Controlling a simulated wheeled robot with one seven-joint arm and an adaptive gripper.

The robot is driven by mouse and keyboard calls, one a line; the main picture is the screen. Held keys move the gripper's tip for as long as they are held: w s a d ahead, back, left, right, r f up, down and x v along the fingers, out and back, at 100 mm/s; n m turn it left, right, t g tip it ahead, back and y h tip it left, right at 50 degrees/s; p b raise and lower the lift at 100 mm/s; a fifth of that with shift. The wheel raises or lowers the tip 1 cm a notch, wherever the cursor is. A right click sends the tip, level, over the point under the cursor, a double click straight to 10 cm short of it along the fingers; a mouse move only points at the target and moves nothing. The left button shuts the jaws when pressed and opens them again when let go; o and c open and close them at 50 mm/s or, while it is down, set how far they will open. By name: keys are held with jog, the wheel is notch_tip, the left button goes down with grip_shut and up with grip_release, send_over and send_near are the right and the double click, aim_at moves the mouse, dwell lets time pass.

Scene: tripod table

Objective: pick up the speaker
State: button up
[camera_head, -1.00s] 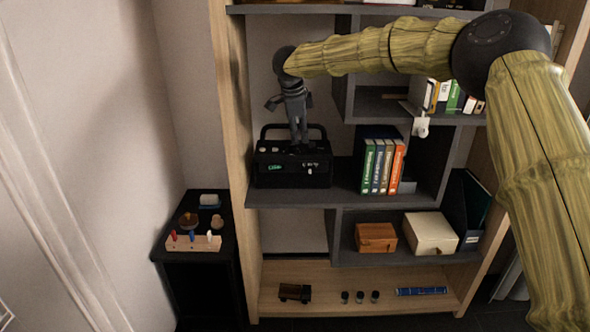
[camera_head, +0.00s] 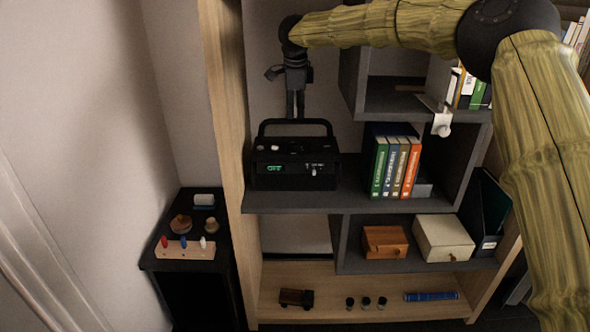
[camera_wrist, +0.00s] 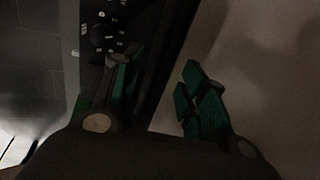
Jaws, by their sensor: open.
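The speaker (camera_head: 296,172) is a black box with a carry handle, a green display and light knobs. It stands upright on the dark shelf (camera_head: 350,200) at the left side of the bookcase. My gripper (camera_head: 296,116) points down just above the speaker, its fingertips close to the handle's top bar. The wrist view shows my gripper (camera_wrist: 155,72) open, with green pads apart and nothing clamped. The speaker's knobbed panel (camera_wrist: 100,38) shows at upper left there, and a dark bar runs between the fingers. Whether the fingers straddle the handle is unclear.
Colored books (camera_head: 395,167) stand right of the speaker. The bookcase's wooden side (camera_head: 222,120) is close on its left. A shelf divider (camera_head: 352,85) rises at upper right. A small black cabinet (camera_head: 190,265) with toys stands lower left.

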aim_at(295, 120)
jog(key=x, duration=0.3)
jog(key=b+x, duration=0.1)
jog(key=shift+s+d+f, duration=0.1)
jog(key=shift+s+f, duration=0.1)
jog(key=shift+f, duration=0.15)
jog(key=shift+f+p, duration=0.2)
jog(key=shift+p, duration=0.6)
dwell(0.8)
grip_shut()
jog(key=shift+r, duration=0.1)
